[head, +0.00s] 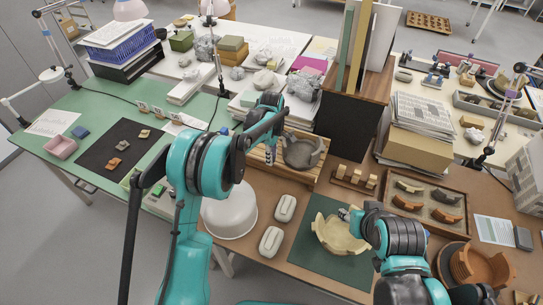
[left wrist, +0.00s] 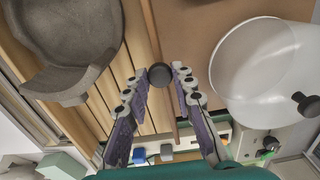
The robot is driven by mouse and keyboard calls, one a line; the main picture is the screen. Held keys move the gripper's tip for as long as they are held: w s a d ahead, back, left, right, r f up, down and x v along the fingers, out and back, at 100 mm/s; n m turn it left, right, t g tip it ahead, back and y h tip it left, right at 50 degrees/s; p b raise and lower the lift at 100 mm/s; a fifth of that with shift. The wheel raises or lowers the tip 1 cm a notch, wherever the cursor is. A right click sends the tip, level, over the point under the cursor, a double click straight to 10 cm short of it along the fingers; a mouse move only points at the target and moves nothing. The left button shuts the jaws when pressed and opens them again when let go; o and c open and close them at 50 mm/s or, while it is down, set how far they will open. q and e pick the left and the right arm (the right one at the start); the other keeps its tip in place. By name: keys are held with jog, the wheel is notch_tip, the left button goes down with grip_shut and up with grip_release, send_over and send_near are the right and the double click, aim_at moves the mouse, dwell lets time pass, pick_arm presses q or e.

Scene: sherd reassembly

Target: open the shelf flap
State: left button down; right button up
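A slatted wooden rack (head: 297,173) stands at the table's middle, with a broken dark grey pot (head: 303,152) on it. In the left wrist view its slats (left wrist: 104,112) run beside the pot (left wrist: 62,45). A dark round knob (left wrist: 160,75) shows in front of a wooden edge there; I cannot tell which panel it belongs to, and no flap is clearly recognisable. My left gripper (left wrist: 159,72) is open, with a fingertip on each side of the knob and small gaps. In the head view my left gripper (head: 270,152) points down at the rack's left end. My right gripper (head: 349,214) is at a cream bowl (head: 338,236); its fingers are unclear.
A white round tub (head: 230,212) stands close to my left gripper. Two pale rounded blocks (head: 285,208) lie right of it. A dark cabinet (head: 346,130) stands behind the rack. A sherd tray (head: 428,203) lies at the right. The green mat (head: 305,250) is partly bare.

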pick_arm(q)
jog(key=shift+s, duration=0.15)
jog(key=shift+s+a+f+t+h+b, duration=0.3)
jog(key=shift+s+t+b, duration=0.4)
jog(key=shift+s+t, duration=0.2)
jog(key=shift+s+a+f+t+h+b, duration=0.25)
jog(key=shift+s+f+t+h+b, duration=0.1)
jog(key=shift+s+t+b, duration=0.45)
jog(key=shift+s+a+f+t+h+b, duration=0.3)
jog(key=shift+s+t+b, duration=0.3)
jog(key=shift+s+t, duration=0.35)
jog(key=c, duration=1.3)
grip_release()
jog(key=shift+o, duration=0.2)
jog(key=shift+w, duration=0.1)
jog(key=v, duration=1.2)
